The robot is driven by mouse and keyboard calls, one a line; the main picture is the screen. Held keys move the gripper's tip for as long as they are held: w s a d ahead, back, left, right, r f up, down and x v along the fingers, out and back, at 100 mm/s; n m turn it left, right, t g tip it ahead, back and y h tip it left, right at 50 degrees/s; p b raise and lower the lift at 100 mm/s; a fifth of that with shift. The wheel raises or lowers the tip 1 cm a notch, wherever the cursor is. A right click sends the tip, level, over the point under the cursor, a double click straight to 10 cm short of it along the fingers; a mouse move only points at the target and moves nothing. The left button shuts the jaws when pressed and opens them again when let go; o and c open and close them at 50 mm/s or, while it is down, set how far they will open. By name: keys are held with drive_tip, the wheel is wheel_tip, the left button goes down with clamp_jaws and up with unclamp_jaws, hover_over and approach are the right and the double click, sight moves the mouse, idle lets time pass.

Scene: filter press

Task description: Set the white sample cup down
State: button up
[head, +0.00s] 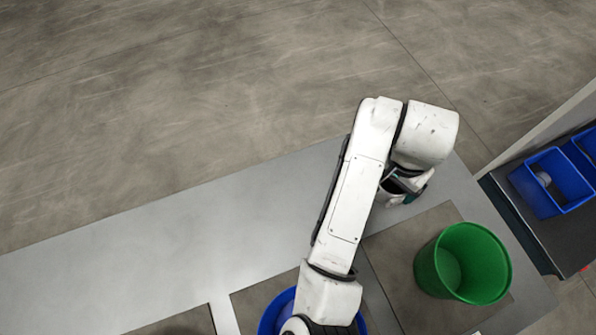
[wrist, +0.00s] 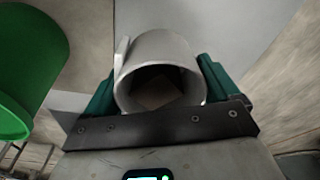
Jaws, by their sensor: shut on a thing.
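The white sample cup (wrist: 165,48) is between the two green fingers of my gripper (wrist: 158,84) in the wrist view. The fingers are shut on its sides. The cup's open mouth faces the wrist camera, and a handle-like edge shows on its left. In the head view my gripper (head: 398,188) is mostly hidden under my arm, over the grey surface (head: 180,240) near its right end. I cannot make out the cup clearly there. Whether the cup touches a surface cannot be told.
A green bin (head: 463,262) stands to the right of my arm; it also shows at left in the wrist view (wrist: 28,65). A blue round container (head: 273,314) is partly under my arm. Blue trays (head: 552,182) sit on a dark shelf at far right. The grey surface's left is clear.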

drive_tip(key=s+m, duration=0.1)
drive_tip(key=m, duration=0.2)
drive_tip(key=r+m+b, duration=0.1)
drive_tip(key=m, duration=0.2)
drive_tip(key=s+r+m+g, duration=0.1)
drive_tip(key=m, duration=0.1)
drive_tip(key=shift+s+a+r+m, duration=0.2)
drive_tip(key=shift+s+a+m, duration=0.1)
drive_tip(key=shift+m, duration=0.1)
drive_tip(key=s+r+m+b, duration=0.1)
drive_tip(key=s+m, duration=0.2)
drive_tip(key=m, duration=0.3)
drive_tip(key=s+a+r+m+g+b, duration=0.1)
drive_tip(key=s+r+m, duration=0.1)
drive_tip(key=m, duration=0.5)
drive_tip(key=shift+s, duration=0.45)
